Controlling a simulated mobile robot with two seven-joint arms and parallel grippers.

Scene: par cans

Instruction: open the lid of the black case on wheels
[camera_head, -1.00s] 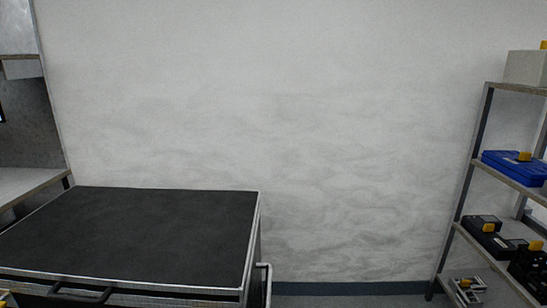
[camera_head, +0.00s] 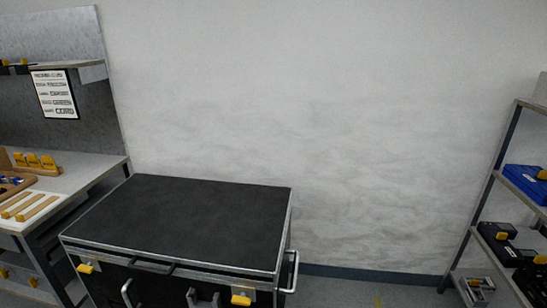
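The black case (camera_head: 185,218) stands at the lower left of the middle in the head view, its flat black lid edged with silver metal trim. The lid lies shut. A dark handle (camera_head: 151,266) sits at the lid's front edge. A yellow latch (camera_head: 86,268) is at the front left and another yellow latch (camera_head: 241,299) at the front right. A silver handle (camera_head: 290,272) is on the right side. The wheels are out of view below. Neither of my grippers shows.
A workbench (camera_head: 75,178) with yellow-handled items and a printed sign (camera_head: 55,94) stands left, close to the case. A shelf rack (camera_head: 496,173) at the right holds a blue box (camera_head: 527,182) and black items. Floor is clear between case and rack; a wall stands behind.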

